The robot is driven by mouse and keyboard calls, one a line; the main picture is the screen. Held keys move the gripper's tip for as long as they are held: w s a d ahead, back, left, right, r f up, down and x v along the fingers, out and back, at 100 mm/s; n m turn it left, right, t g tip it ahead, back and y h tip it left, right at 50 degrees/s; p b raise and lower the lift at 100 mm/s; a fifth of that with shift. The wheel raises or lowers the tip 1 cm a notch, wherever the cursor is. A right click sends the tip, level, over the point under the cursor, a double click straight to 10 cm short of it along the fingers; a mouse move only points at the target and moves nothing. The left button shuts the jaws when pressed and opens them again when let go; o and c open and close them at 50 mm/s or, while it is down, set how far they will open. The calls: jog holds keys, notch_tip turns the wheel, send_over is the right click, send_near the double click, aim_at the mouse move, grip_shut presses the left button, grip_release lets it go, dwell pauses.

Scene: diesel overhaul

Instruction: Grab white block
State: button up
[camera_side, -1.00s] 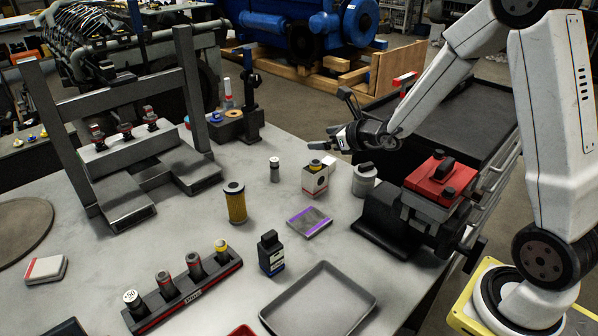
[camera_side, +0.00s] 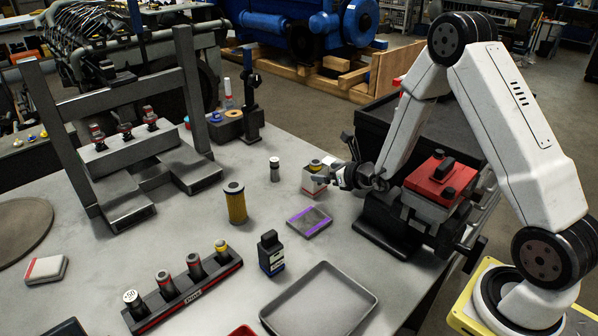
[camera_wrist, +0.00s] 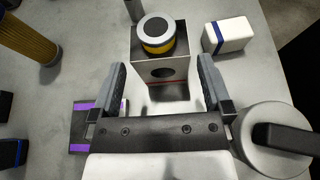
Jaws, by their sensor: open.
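In the side view my gripper (camera_side: 328,178) partly covers the box. A smaller white block with a blue stripe (camera_wrist: 228,36) lies beyond, to the right of the box. Another white block with a red stripe (camera_side: 46,269) lies far left.
A purple-edged flat pack (camera_side: 309,222) lies close in front of the box. A grey round canister (camera_wrist: 272,140) is near my right finger. A yellow filter (camera_side: 235,203), a dark bottle (camera_side: 271,253) and a grey tray (camera_side: 320,301) stand nearby. A red-topped vise (camera_side: 440,180) is at right.

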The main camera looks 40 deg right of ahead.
aim_at(320, 170)
jog(key=shift+w, duration=0.1)
jog(key=shift+x, duration=2.4)
grip_shut()
jog(key=shift+r, duration=0.15)
jog(key=shift+r, duration=4.9)
